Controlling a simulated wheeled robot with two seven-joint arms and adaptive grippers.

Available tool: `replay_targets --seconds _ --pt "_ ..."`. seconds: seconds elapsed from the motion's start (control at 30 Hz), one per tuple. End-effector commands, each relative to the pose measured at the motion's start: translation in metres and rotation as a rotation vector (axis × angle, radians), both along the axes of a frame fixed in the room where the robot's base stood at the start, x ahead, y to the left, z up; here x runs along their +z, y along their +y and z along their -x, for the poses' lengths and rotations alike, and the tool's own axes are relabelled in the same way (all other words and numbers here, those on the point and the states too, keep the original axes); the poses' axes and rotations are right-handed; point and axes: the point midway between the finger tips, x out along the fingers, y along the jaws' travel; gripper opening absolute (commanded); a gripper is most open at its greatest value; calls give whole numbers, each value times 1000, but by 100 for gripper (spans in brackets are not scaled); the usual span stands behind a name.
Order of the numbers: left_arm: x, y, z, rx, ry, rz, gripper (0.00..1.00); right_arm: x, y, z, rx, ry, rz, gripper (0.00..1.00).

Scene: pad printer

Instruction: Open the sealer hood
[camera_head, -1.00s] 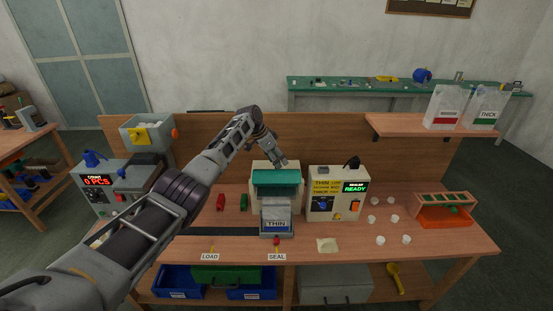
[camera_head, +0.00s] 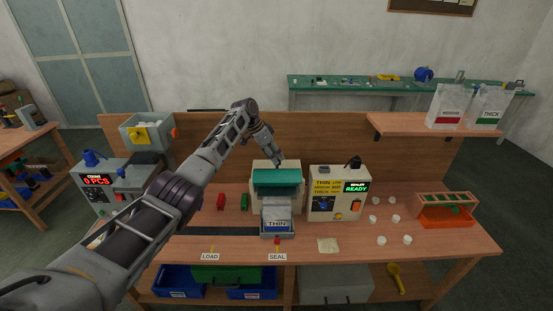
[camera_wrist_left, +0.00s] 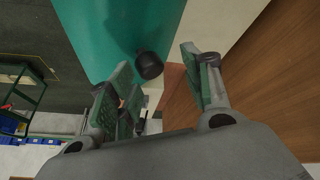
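The sealer (camera_head: 292,214) stands mid-bench, a pale housing with a teal hood (camera_head: 277,177). A darker band shows under the hood's front edge; how far it is raised I cannot tell. A bag marked THIN (camera_head: 277,215) stands at its front. My left gripper (camera_head: 277,160) is just above the back of the hood. In the left wrist view its fingers (camera_wrist_left: 160,88) are apart, with the black knob (camera_wrist_left: 148,65) of the teal hood (camera_wrist_left: 110,35) just beyond the gap between them. Contact with the knob cannot be made out. My right gripper is out of view.
A control box (camera_head: 338,195) reading READY stands right of the sealer. A counter machine (camera_head: 112,185) is at the left. White cups (camera_head: 380,239) and an orange rack (camera_head: 446,215) lie at the right. The wooden back panel (camera_head: 220,160) rises behind.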

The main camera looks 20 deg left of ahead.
Motion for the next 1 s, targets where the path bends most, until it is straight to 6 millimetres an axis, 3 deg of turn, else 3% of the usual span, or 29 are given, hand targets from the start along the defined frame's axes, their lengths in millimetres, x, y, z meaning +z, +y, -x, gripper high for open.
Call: replay_targets --seconds 0.5,0.7,1.0 --pt "67 25 16 -2 -7 2 49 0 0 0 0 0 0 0" --pt "81 31 20 -2 -7 2 49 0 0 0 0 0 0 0" --pt "84 32 21 -2 -6 3 49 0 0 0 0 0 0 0"
